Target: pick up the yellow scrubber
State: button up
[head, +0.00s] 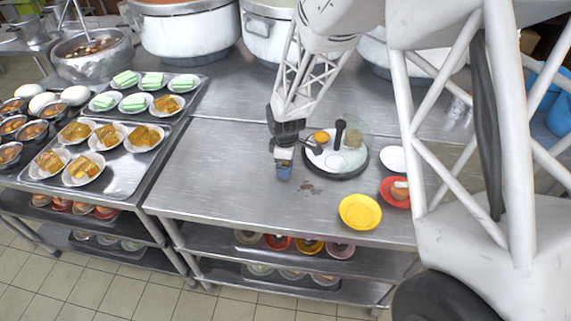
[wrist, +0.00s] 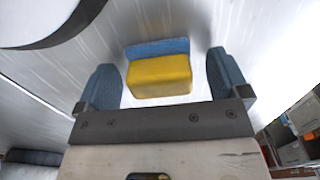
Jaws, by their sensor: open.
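The yellow scrubber (wrist: 160,76) is a small block with a yellow body and a blue face. In the wrist view it lies on the metal table between the two blue-grey fingers of my gripper (wrist: 166,82), with a gap on each side. In the head view my gripper (head: 284,170) is low over the table, left of the round tray. Only a small blue patch shows at its tip there, and I cannot tell whether that is the scrubber or a fingertip.
A dark-rimmed round tray (head: 345,176) with a black utensil and small items stands just right of my gripper. A yellow plate (head: 360,211), a red dish (head: 394,192) and a white saucer (head: 392,158) are farther right. Food trays (head: 120,185) are at left. Large pots (head: 190,30) line the back.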

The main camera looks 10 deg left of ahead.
jog(key=shift+c, duration=0.4)
jog(key=c, duration=1)
jog(key=shift+r, duration=0.15)
notch_tip(320, 180, up, 18)
jog(key=shift+f, duration=0.1)
jog(key=o, duration=0.5)
jog(key=shift+c, duration=0.2)
jog(key=c, duration=0.3)
jog(key=shift+f, duration=0.1)
